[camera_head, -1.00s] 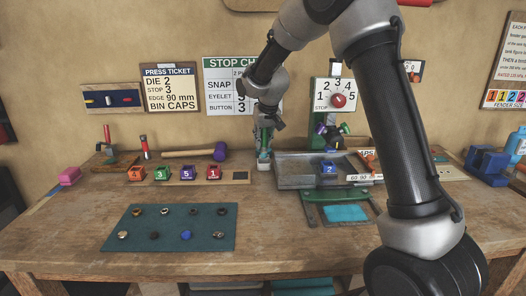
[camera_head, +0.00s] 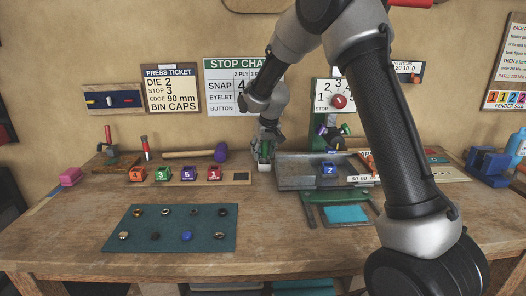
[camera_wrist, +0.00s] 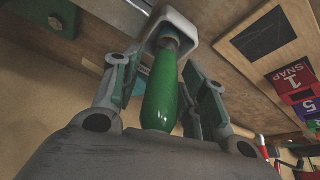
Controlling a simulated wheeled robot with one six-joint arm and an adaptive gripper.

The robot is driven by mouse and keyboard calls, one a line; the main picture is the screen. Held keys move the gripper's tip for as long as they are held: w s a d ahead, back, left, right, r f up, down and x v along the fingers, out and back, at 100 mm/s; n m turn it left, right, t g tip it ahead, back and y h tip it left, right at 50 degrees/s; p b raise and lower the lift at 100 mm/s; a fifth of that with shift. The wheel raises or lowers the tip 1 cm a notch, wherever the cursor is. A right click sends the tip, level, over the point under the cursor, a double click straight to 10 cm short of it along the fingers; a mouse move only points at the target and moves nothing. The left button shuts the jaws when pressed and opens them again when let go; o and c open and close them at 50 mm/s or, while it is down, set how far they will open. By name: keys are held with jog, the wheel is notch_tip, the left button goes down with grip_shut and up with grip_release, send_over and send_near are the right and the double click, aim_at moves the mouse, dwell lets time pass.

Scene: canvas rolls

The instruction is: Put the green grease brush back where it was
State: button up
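The green grease brush (camera_wrist: 161,88) stands in a small white pot (camera_wrist: 176,30) in the wrist view, its bristle end inside the pot and its handle pointing toward my palm. My gripper (camera_wrist: 158,68) has its fingers on both sides of the handle, with a visible gap at least on the left, so it looks open around it. In the head view the white pot (camera_head: 264,167) stands on the bench, just left of the grey tray. My gripper (camera_head: 265,151) is right above it and hides most of the brush.
The grey metal tray (camera_head: 297,183) is close on the right of the pot. Numbered coloured bins (camera_head: 188,174) and a purple-headed mallet (camera_head: 220,153) are to the left. A green mat (camera_head: 170,238) with several small parts lies in front. The bench middle is clear.

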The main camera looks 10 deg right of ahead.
jog(key=v, duration=1.2)
jog(key=shift+r, duration=0.2)
jog(key=s+f, duration=0.1)
jog(key=s, duration=0.1)
jog(key=s+d+f+g, duration=0.1)
jog(key=s, duration=0.2)
jog(key=s+d+f+g, duration=0.1)
jog(key=s, duration=0.1)
jog(key=shift+s+d+f+n, duration=0.2)
jog(key=shift+s+n, duration=0.1)
jog(key=shift+n, duration=0.1)
jog(key=s+d+r, duration=0.2)
jog(key=s+d, duration=0.2)
jog(key=s, duration=0.6)
jog(key=s+d+r+m+t, duration=0.1)
jog(key=s+d, duration=0.3)
jog(key=s, duration=0.6)
jog(key=s+d+r+m, duration=0.1)
jog(key=s+d+r, duration=0.3)
jog(key=s, duration=0.6)
jog(key=shift+s+t, duration=0.3)
jog(key=shift+s, duration=0.1)
